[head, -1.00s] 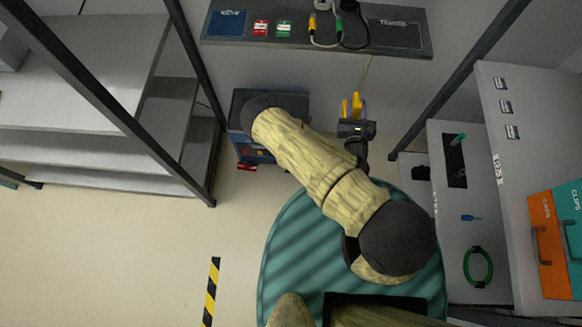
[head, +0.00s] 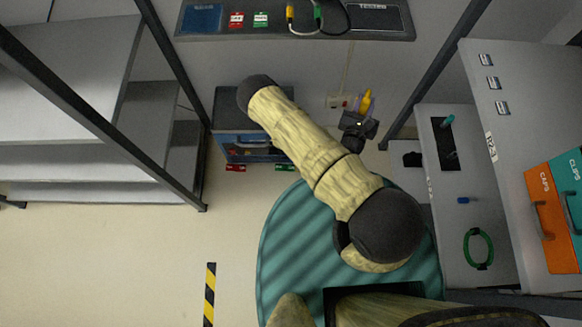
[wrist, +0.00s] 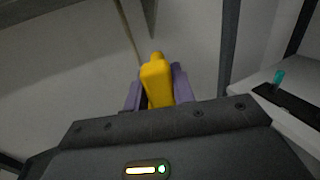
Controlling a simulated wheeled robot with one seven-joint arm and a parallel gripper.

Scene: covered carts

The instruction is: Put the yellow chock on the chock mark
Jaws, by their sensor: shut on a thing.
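The yellow chock (head: 366,102) is held in my gripper (head: 362,106), beyond the far end of my bent arm. In the wrist view the chock (wrist: 156,82) stands up between the two purple fingers of my gripper (wrist: 156,90), which are shut on it. It is off the floor, in front of the pale back wall. A black-and-yellow striped strip (head: 209,295) lies on the floor at the lower left. I cannot tell whether this strip is the chock mark. My arm hides part of the floor.
A grey shelf rack (head: 75,150) stands at left. A blue-fronted dark box (head: 235,148) sits beyond my arm. A cart on the right holds a green cable ring (head: 478,248), near orange (head: 545,215) and teal boxes. Pale floor (head: 110,255) is clear at left.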

